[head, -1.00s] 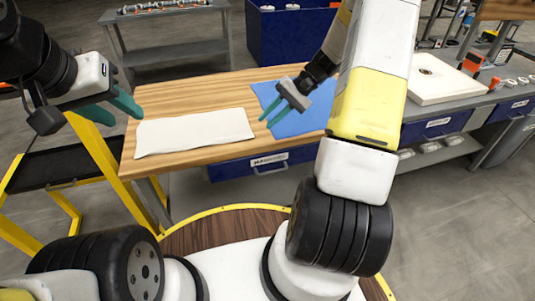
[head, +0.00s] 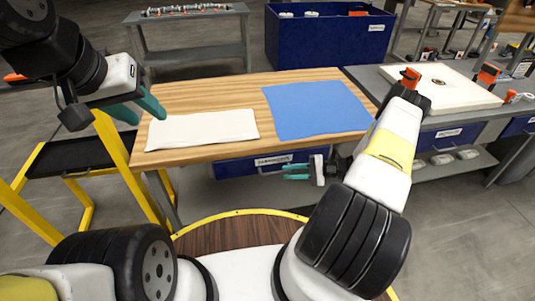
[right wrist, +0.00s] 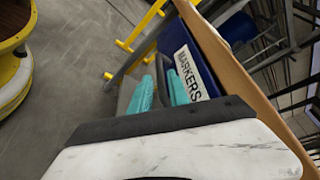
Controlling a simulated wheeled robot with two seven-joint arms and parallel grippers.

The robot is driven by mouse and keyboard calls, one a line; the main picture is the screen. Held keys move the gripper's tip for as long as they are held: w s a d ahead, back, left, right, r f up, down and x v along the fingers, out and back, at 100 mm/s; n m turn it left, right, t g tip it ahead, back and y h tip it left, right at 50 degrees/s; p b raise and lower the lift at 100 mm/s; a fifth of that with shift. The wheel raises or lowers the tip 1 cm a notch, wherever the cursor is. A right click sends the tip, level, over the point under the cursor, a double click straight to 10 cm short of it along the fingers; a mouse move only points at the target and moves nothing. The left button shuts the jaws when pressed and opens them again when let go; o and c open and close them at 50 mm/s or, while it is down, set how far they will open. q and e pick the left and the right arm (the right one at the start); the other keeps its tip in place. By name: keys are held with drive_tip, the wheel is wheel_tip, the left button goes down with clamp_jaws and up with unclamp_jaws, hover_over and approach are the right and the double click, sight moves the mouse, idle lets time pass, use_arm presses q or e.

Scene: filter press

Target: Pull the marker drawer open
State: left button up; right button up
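The marker drawer (head: 232,168) is a blue front with a white label under the wooden table. In the right wrist view its label reads MARKERS (right wrist: 188,72), and the drawer looks closed. My right gripper (head: 289,171) is in front of the drawer's right part, its teal fingers pointing left. In the right wrist view the two fingers (right wrist: 158,90) are apart, beside the drawer front. The handle is hard to make out; I cannot tell whether it lies between them. My left gripper (head: 142,108) is open and empty at the table's left edge.
A white cloth (head: 202,130) and a blue cloth (head: 318,109) lie on the wooden table (head: 205,93). A grey bench with a white board (head: 440,85) adjoins at the right. A yellow-framed cart (head: 72,160) stands left. Floor before the drawer is free.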

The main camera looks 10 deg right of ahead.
sight(279, 173)
drive_tip(key=x, duration=0.6)
drive_tip(key=shift+w+a, duration=0.1)
drive_tip(key=shift+a, duration=0.15)
clamp_jaws()
idle(1.2)
